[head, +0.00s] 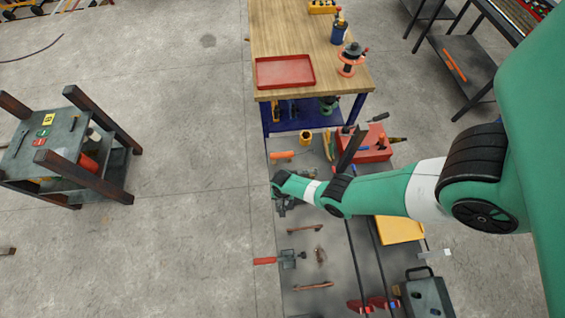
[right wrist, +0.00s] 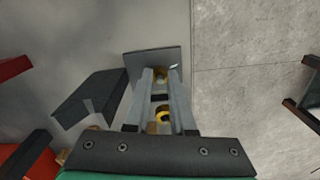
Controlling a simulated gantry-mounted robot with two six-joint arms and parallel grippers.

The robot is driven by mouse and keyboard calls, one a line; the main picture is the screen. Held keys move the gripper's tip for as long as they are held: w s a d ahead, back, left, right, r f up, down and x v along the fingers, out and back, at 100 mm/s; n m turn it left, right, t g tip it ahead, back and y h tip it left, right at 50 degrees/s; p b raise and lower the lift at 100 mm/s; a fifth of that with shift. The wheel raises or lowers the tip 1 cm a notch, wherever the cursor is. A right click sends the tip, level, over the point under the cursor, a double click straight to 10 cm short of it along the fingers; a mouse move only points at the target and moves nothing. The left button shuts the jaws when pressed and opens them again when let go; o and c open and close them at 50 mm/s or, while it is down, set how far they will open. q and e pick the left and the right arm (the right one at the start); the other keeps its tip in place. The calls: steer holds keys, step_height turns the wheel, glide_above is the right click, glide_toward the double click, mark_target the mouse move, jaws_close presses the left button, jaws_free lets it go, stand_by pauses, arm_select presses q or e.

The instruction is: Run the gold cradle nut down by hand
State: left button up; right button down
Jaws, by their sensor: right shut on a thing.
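In the right wrist view the two grey fingers of my right gripper (right wrist: 160,76) reach forward and are shut on a small gold piece, taken to be the gold cradle nut (right wrist: 160,73). A second gold, ring-like part (right wrist: 163,117) shows between the fingers nearer the palm. A dark grey plate (right wrist: 155,57) stands right by the fingertips. In the head view my right arm comes in from the right, with its gripper (head: 279,190) low over the cluttered grey surface. The nut is too small or hidden to make out there. My left gripper is not in view.
A dark angled bracket (right wrist: 92,98) lies just left of the fingers. In the head view a wooden bench (head: 290,30) with a red tray (head: 285,71) stands beyond, and a dark stand (head: 60,140) is at left. Open concrete floor lies between.

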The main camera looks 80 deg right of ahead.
steer(key=m, duration=0.5)
steer(key=shift+f+m, duration=0.1)
steer(key=shift+m, duration=0.3)
stand_by(0.4)
steer(key=c, duration=0.8)
jaws_free()
steer(key=shift+o, duration=0.2)
step_height(320, 180, up, 12)
steer(key=p, duration=1.1)
steer(key=shift+p, duration=0.3)
steer(key=shift+a+f, duration=0.1)
steer(key=shift+f, duration=0.05)
